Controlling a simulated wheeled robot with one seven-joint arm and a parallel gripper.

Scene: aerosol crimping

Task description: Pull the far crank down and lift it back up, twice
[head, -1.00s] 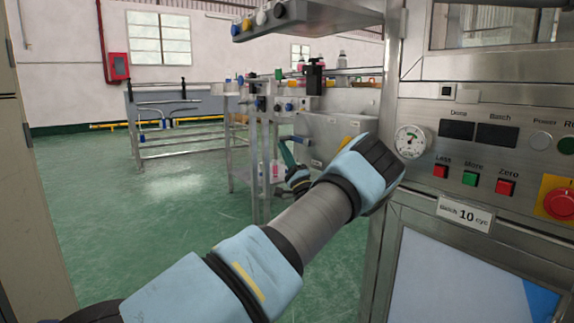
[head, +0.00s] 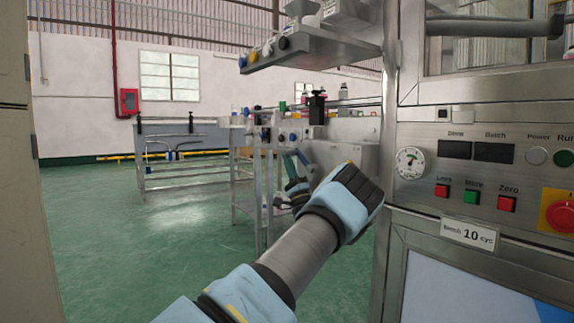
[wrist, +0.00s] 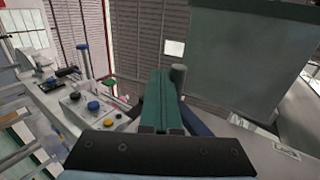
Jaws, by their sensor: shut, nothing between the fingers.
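My gripper (head: 297,160) shows beyond my forearm in the head view, partly hidden by it, with its teal fingers pointing up. In the wrist view the teal fingers of my gripper (wrist: 161,88) stand side by side, shut, with nothing seen between them. A grey round-topped post (wrist: 178,80) stands just right of the fingertips, with a dark blue piece (wrist: 197,122) below it. I cannot tell whether these belong to the far crank, or whether the fingers touch them. No crank is clearly recognisable in the head view; my arm hides part of the machine.
A control panel (head: 470,128) with gauge and buttons fills the right, beside a steel post (head: 388,150). A steel bench (head: 345,128) stands behind my arm, under an overhanging shelf (head: 300,52). Green floor (head: 120,240) is clear at left.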

